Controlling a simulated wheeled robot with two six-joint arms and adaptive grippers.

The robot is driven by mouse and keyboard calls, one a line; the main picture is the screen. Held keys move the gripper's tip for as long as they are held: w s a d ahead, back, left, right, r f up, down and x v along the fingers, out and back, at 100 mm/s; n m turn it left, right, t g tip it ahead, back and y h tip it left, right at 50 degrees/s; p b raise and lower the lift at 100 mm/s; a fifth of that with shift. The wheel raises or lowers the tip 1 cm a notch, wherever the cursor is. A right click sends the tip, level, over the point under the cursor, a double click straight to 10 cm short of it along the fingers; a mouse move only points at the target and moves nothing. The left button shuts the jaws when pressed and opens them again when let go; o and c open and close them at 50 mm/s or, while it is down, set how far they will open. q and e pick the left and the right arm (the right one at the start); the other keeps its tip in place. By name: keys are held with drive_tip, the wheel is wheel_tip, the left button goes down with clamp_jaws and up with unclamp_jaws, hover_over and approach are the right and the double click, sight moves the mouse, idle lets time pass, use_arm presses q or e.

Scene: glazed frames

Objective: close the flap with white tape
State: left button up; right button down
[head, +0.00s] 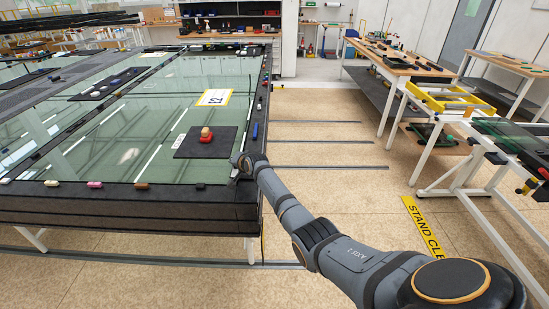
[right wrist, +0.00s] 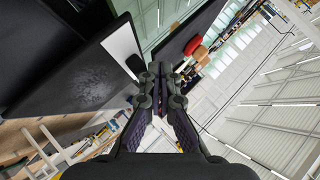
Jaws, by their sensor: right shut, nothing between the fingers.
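I cannot make out a flap with white tape for certain. In the right wrist view a dark panel (right wrist: 62,82) fills the left side, and a white strip (right wrist: 122,42) lies beside it; I cannot tell whether this is tape. My right gripper (head: 238,168) is at the right edge of the big glass-topped table (head: 90,150) in the head view, beside a black mat. In the right wrist view my right gripper (right wrist: 160,76) is shut and empty, its tips close to a small dark oval piece. Whether it touches anything is unclear. My left gripper is out of view.
The black mat (head: 188,152) carries a red and tan stacked object (head: 206,135). A yellow-edged sign (head: 214,97) lies behind it. Small coloured pieces line the table's rim. A white-legged bench with a yellow frame (head: 452,103) stands at right. The floor between (head: 330,130) is free.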

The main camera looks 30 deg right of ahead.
wheel_tip(320, 180, up, 5)
drive_tip(key=p, duration=0.4)
drive_tip(key=shift+w, duration=0.1)
drive_tip(key=shift+s+a, duration=0.35)
drive_tip(key=shift+s, duration=0.05)
drive_tip(key=s+a+r+b, duration=0.1)
drive_tip(key=s+a+r, duration=0.2)
drive_tip(key=s+r, duration=0.2)
drive_tip(key=shift+s+a+r, duration=0.15)
drive_tip(key=shift+a+r, duration=0.05)
drive_tip(key=shift+r, duration=0.35)
